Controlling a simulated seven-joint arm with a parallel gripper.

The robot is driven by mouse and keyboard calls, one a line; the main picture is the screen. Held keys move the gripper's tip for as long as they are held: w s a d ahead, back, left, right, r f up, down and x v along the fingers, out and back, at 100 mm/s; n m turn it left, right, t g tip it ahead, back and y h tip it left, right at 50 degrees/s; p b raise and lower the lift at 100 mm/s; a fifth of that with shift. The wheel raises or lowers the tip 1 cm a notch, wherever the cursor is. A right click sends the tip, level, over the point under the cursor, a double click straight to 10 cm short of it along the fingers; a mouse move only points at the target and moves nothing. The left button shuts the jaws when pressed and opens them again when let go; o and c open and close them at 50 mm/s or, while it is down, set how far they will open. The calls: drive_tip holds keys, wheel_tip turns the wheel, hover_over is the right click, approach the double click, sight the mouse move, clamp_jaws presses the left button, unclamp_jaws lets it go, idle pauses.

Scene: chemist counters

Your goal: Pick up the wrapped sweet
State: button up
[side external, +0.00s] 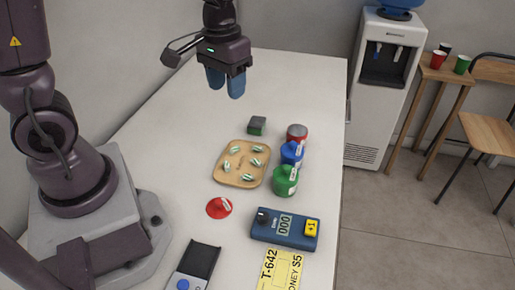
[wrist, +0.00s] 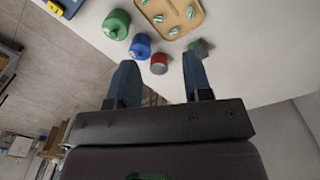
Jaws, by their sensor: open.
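Several wrapped sweets with green and white stripes lie spread on a tan tray (side external: 240,185) on the white counter. One wrapped sweet (side external: 257,149) lies near the tray's far right side. In the wrist view, sweets show at the top, one wrapped sweet (wrist: 174,32) close to the tray's near edge. My gripper (side external: 227,86) is open and empty, high above the counter and beyond the far end of the tray. Its two blue fingers also show in the wrist view (wrist: 158,75), well apart, with nothing between them.
A dark green box (side external: 257,126) stands beyond the tray. A red can (side external: 299,130), a blue bottle (side external: 291,153) and a green bottle (side external: 285,183) line its right side. A red disc (side external: 219,208) and blue meter (side external: 285,230) lie nearer. The counter's far part is clear.

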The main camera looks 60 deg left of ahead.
sight(257, 146)
drive_tip(key=w+a+f+n, duration=0.5)
drive_tip(key=w+f+n, duration=0.1)
drive_tip(key=w+f, duration=0.45)
drive_tip(key=f, duration=1.3)
drive_tip(key=shift+s, duration=0.4)
drive_tip(key=c, duration=0.7)
